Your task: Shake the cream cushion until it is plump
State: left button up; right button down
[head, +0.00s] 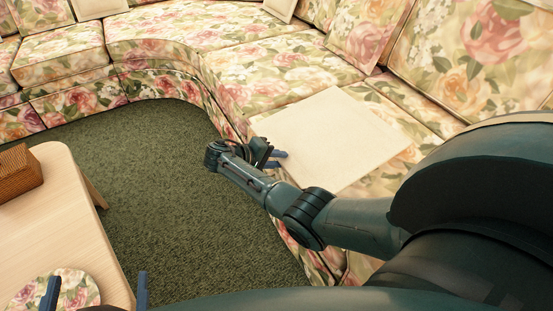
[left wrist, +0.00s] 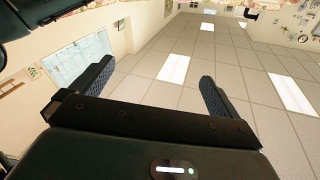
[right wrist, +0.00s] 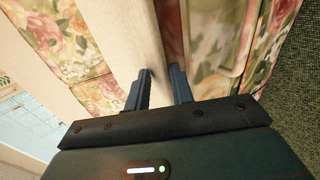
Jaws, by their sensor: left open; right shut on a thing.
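The cream cushion (head: 335,130) lies flat on the seat of the floral sofa, its near left edge by the seat's front. My right gripper (head: 276,159) is at that edge, shut on the cushion. In the right wrist view, the cushion (right wrist: 125,30) runs between the two fingers (right wrist: 160,88). My left gripper (head: 97,287) is low at the left of the head view, with only its fingertips showing, far from the cushion. In the left wrist view its fingers (left wrist: 155,85) are wide apart with nothing between them, facing the ceiling.
The curved floral sofa (head: 245,75) wraps around the back and right, with other cushions (head: 365,35) against its backrest. A light wooden table (head: 65,220) at left holds a brown wooden box (head: 18,172) and a round floral piece (head: 72,284). Green carpet (head: 165,190) between is clear.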

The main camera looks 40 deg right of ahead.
jog(key=shift+a, duration=0.1)
dwell(0.3)
pick_arm(q)
jog(key=s+a+r+n+g+y+p, duration=0.1)
jog(key=a+r+n+g+y+p, duration=0.2)
jog(key=p, duration=0.8)
jog(key=shift+s+a+r+n+g+y, duration=0.35)
jog(key=shift+r+n, duration=0.25)
jog(key=shift+r, duration=0.25)
pick_arm(e)
jog(key=a+r, duration=0.6)
jog(key=r, duration=0.7)
jog(key=shift+w+a, duration=0.25)
jog(key=shift+a, duration=0.15)
pick_arm(q)
jog(key=shift+s, duration=0.1)
